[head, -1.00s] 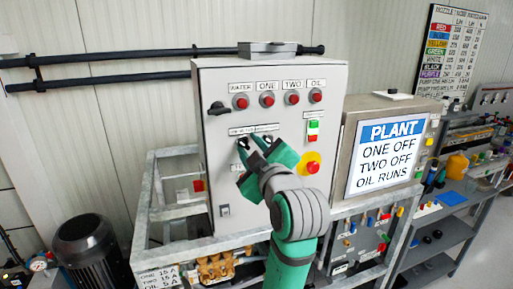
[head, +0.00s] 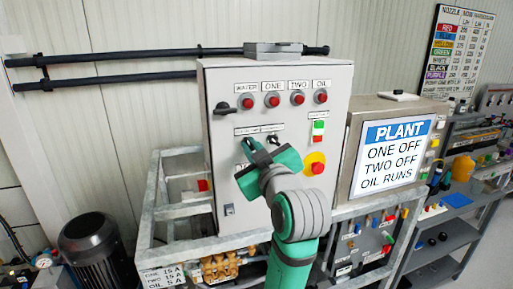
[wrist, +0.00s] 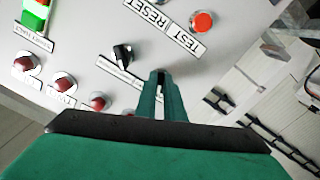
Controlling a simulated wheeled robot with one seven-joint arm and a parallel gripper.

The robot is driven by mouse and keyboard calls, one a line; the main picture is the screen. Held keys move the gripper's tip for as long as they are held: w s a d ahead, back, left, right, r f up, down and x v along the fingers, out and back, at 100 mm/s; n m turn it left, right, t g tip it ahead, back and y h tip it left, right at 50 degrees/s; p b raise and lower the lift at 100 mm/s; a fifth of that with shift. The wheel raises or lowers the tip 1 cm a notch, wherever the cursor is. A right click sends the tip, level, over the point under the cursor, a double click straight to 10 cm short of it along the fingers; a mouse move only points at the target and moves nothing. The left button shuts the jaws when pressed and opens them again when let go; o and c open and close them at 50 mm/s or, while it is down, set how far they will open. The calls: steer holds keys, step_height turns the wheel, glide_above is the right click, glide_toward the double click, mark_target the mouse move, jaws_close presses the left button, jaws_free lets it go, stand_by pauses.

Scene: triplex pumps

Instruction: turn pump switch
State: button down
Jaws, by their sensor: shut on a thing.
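The grey pump control box (head: 222,172) stands upright in front of me. Two black rotary switches sit side by side under small labels that I cannot read in the head view. The right switch (head: 272,139) is free; it also shows in the wrist view (wrist: 122,53), just left of my fingers. My gripper (head: 251,150) is at the left switch. In the wrist view my green fingers (wrist: 161,82) are close together and shut on that switch, which they mostly hide. I cannot tell its angle.
Red lamps (head: 272,100) labelled WATER, ONE, TWO and OIL run along the top. A black handle (head: 222,108) is at the left. Green and red buttons (head: 318,125) and a red emergency stop (head: 317,168) are right of my gripper. A PLANT sign (head: 392,158) reads ONE OFF, TWO OFF, OIL RUNS.

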steer(key=m, duration=0.4)
steer(key=shift+d+r+m, duration=0.1)
steer(key=shift+r+m, duration=0.15)
steer(key=shift+m, duration=0.15)
stand_by(0.4)
steer(key=c, duration=1.9)
jaws_free()
steer(key=shift+d, duration=0.1)
steer(key=shift+o, duration=0.2)
steer(key=shift+f, duration=0.1)
steer(key=shift+s, duration=0.1)
steer(key=v, duration=1)
steer(key=shift+s, duration=0.4)
